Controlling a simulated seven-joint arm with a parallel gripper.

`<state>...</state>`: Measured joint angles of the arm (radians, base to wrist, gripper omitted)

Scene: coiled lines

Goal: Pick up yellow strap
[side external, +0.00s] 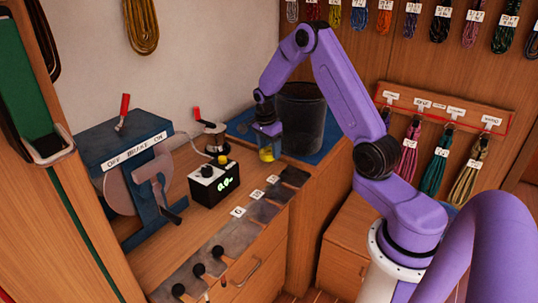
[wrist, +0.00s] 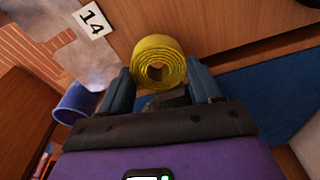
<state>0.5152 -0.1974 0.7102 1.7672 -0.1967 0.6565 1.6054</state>
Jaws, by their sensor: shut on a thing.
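The yellow strap (wrist: 158,62) is a tight roll, seen end-on in the wrist view with a round hole at its centre. My gripper (wrist: 163,88) is shut on it, with one blue-grey finger on each side of the roll. In the side external view the strap (side external: 267,154) shows as a small yellow piece just below my gripper (side external: 267,140), over the right end of the wooden bench by the blue mat. I cannot tell whether the strap touches the surface under it.
A dark bin (side external: 302,115) stands on the blue mat (side external: 240,124) close behind my gripper. A black box with a green display (side external: 214,181) and a blue winch-like machine (side external: 128,165) stand to the left. Coiled lines (side external: 436,165) hang from a rack at right.

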